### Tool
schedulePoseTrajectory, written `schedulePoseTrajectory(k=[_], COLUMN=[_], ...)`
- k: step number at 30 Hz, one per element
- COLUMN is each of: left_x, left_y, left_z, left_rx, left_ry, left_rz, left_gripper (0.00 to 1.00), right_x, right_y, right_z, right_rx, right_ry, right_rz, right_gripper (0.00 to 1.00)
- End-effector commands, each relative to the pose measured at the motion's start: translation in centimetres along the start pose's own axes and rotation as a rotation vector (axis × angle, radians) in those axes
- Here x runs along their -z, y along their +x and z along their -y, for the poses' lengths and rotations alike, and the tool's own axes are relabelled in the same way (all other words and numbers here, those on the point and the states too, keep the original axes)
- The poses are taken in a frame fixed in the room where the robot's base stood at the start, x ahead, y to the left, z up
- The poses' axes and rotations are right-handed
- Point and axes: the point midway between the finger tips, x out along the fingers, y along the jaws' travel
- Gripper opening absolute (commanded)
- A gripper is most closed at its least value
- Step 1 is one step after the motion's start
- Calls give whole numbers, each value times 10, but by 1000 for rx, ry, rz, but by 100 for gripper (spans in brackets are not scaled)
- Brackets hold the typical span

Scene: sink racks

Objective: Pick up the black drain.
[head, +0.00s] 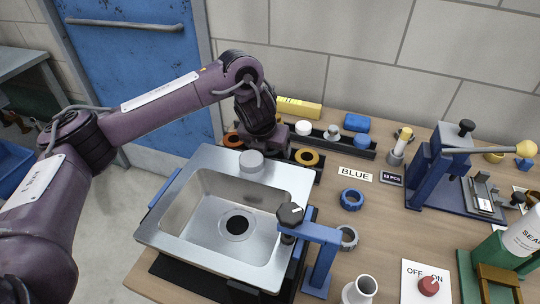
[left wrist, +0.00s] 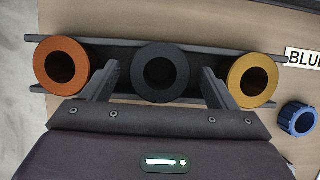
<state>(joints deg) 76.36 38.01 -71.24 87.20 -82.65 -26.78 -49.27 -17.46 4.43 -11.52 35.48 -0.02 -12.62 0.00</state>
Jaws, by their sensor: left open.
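The black drain (left wrist: 161,92) is a thick dark ring. In the left wrist view it sits in the middle of a dark rack (left wrist: 205,50), between an orange ring (left wrist: 45,72) and a yellow ring (left wrist: 238,80). My left gripper (left wrist: 160,68) is open and empty, with one finger on each side of the black drain. I cannot tell how high the fingers are above it or whether they touch it. In the head view my left gripper (head: 272,140) is over the rack behind the sink and hides the black drain. My right gripper is not in view.
A metal sink (head: 190,215) stands in front of the rack, with a grey cylinder (head: 251,162) on its back rim. A second rack (head: 350,146) with several caps lies behind. A blue ring (head: 351,199) and a blue stand (head: 322,260) are to the right.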

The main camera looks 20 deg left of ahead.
Motion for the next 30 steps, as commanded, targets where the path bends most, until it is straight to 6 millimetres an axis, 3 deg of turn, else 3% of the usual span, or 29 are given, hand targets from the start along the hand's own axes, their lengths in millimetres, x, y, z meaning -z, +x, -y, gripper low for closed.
schedulePoseTrajectory(k=[5, 12, 24, 30], left_x=[-1, -1, -1, -2], left_y=[18, 21, 20, 20], left_z=[0, 0, 0, 0], left_rx=[0, 0, 0, 1], left_ry=[-2, -1, -1, -2], left_rz=[0, 2, 2, 3], left_gripper=[80, 80, 29, 28], right_x=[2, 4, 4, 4], right_y=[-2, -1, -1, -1], right_z=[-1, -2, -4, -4], right_rx=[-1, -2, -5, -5], right_ry=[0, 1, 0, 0], right_rz=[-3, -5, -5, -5], right_gripper=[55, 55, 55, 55])
